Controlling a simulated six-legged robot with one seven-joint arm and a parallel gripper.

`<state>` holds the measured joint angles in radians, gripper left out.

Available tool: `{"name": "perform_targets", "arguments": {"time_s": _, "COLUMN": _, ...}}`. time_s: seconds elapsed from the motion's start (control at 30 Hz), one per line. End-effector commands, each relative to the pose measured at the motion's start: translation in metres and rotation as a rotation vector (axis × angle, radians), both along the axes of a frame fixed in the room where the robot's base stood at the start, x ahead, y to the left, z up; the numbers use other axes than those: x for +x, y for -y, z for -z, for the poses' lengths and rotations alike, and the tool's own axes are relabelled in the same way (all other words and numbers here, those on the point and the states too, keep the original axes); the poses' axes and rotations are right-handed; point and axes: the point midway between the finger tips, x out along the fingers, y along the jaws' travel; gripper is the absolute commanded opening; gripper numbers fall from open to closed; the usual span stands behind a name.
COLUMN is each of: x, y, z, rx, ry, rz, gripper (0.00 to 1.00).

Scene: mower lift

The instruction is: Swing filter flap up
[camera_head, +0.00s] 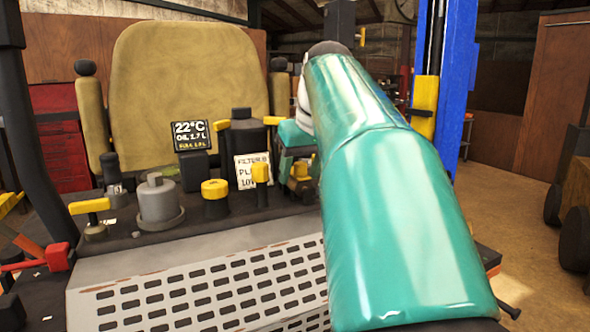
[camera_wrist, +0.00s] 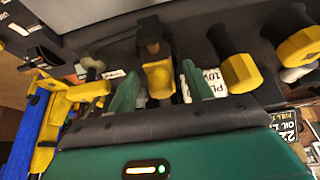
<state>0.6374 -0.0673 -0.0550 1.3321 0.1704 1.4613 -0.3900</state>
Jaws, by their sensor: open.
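My gripper (camera_wrist: 158,88) is open, with its two green fingers either side of a yellow upright piece (camera_wrist: 158,76) with a dark, brownish top. I cannot tell whether they touch it. This piece may be the filter flap or its handle; no label on it confirms that. In the head view the yellow piece (camera_head: 301,167) shows just below my teal gripper (camera_head: 297,150), right of a white filter sign (camera_head: 246,172). My teal arm covers what lies behind and to the right. Part of the sign shows in the wrist view (camera_wrist: 212,82), beside one finger.
Yellow-topped knobs (camera_head: 214,189) (camera_head: 260,173), a grey cylinder (camera_head: 158,203) and a yellow lever (camera_head: 89,206) stand on the dark panel. A small display (camera_head: 189,135) and a tan seat (camera_head: 188,90) are behind. A slotted plate (camera_head: 200,295) lies in front. A blue post (camera_head: 457,80) rises at right.

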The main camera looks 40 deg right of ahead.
Motion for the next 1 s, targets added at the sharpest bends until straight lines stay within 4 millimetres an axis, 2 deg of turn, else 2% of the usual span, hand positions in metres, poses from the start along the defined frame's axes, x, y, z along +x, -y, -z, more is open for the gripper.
{"name": "perform_targets", "arguments": {"time_s": 0.07, "x": 0.0, "y": 0.0, "z": 0.0, "rx": 0.0, "ry": 0.0, "rz": 0.0, "gripper": 0.47}}
{"name": "perform_targets", "arguments": {"time_s": 0.2, "x": 0.0, "y": 0.0, "z": 0.0, "rx": 0.0, "ry": 0.0, "rz": 0.0, "gripper": 0.22}}
{"name": "perform_targets", "arguments": {"time_s": 0.57, "x": 0.0, "y": 0.0, "z": -0.002, "rx": 0.0, "ry": 0.001, "rz": 0.0, "gripper": 0.22}}
{"name": "perform_targets", "arguments": {"time_s": 0.83, "x": 0.007, "y": 0.002, "z": -0.015, "rx": -0.001, "ry": 0.003, "rz": -0.001, "gripper": 0.23}}
{"name": "perform_targets", "arguments": {"time_s": 0.87, "x": 0.008, "y": 0.002, "z": -0.016, "rx": -0.001, "ry": 0.002, "rz": -0.001, "gripper": 0.19}}
{"name": "perform_targets", "arguments": {"time_s": 1.0, "x": 0.01, "y": 0.002, "z": -0.019, "rx": -0.001, "ry": 0.002, "rz": -0.002, "gripper": 0.19}}
